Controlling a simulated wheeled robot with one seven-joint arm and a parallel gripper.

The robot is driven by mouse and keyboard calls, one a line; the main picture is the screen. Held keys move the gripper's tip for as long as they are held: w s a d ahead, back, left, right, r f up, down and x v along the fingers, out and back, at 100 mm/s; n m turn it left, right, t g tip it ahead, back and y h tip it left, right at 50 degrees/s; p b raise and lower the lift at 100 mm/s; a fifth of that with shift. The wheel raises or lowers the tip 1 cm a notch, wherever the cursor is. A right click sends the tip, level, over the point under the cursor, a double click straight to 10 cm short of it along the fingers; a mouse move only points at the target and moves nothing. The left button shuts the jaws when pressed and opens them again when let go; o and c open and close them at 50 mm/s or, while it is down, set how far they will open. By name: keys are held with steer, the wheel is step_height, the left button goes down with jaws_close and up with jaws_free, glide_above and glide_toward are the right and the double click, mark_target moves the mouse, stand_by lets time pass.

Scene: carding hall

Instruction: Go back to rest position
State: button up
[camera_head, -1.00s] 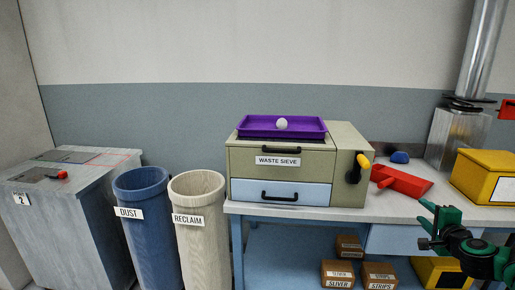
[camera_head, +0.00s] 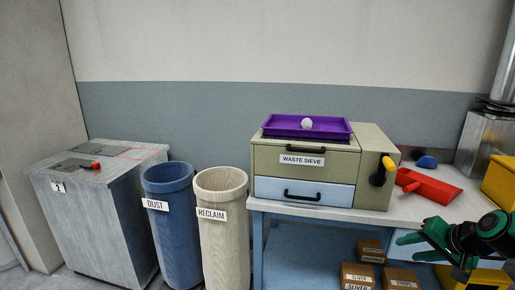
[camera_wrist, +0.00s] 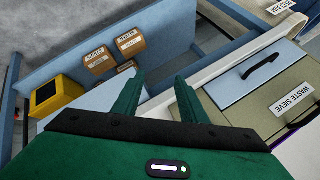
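My green gripper (camera_head: 447,248) is at the lower right in the head view, in front of the bench and to the right of the waste sieve (camera_head: 304,175). In the wrist view my gripper (camera_wrist: 158,92) has its two fingers apart with nothing between them. The sieve is a beige box with a black-handled blue drawer (camera_head: 303,193), which looks shut. A purple tray (camera_head: 275,131) sits on top of the sieve with a pale round ball (camera_head: 306,123) in it.
A blue DUST bin (camera_head: 167,225) and a cream RECLAIM bin (camera_head: 222,240) stand left of the bench (camera_head: 400,211). A red scoop (camera_head: 432,188) and yellow box (camera_head: 500,180) are on the bench. Cardboard boxes (camera_head: 357,276) sit on the shelf below. A grey cabinet (camera_head: 100,220) stands far left.

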steer(key=s+a+r+n+g, duration=0.1)
steer(key=s+r+g, duration=0.2)
steer(key=s, duration=0.9)
steer(key=s+a+r+n+g+h, duration=0.1)
steer(key=s+g, duration=0.4)
steer(key=s, duration=0.7)
step_height(320, 180, up, 3)
steer(key=shift+s+a+f, duration=0.2)
steer(key=shift+a, duration=0.25)
